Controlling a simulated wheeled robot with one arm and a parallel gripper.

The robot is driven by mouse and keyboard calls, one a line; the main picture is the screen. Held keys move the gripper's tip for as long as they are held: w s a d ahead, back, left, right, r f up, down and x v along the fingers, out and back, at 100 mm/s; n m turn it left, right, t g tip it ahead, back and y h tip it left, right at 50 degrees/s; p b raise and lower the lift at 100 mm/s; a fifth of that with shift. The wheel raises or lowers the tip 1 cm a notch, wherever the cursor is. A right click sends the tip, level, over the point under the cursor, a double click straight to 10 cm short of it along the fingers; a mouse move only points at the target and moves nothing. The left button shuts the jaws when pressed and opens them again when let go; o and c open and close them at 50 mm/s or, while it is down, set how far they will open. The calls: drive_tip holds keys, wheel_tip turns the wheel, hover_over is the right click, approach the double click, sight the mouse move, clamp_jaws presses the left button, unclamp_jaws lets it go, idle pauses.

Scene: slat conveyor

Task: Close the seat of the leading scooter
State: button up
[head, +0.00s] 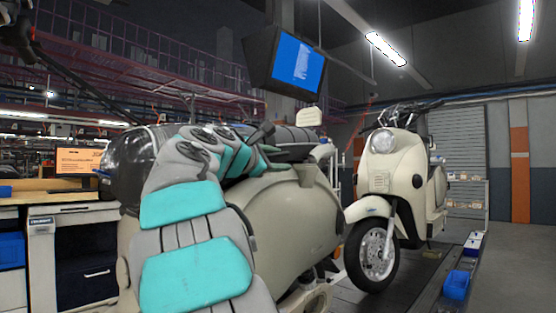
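The near scooter (290,215), large and cream, fills the middle of the head view. Another cream scooter stands behind it at right, facing it, so the near one appears to lead. A dark, seat-like part (293,137) shows along the near scooter's top; I cannot tell whether it is raised or down. My grey and teal arm rises in front of the scooter and hides much of its left side. My gripper (262,134), small and dark, is at the arm's far end near that dark part. Whether it touches is unclear, and its fingers are not distinct.
The following scooter (381,205) stands upright on the dark conveyor (408,285). A workbench (70,210) stands at left and a blue-screened monitor (297,65) hangs above. The floor at right is clear.

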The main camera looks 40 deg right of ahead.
drive_tip(key=shift+a+r, duration=0.15)
drive_tip(key=shift+a, duration=0.05)
idle(0.4)
drive_tip(key=v, duration=0.7)
drive_tip(key=shift+a, duration=0.25)
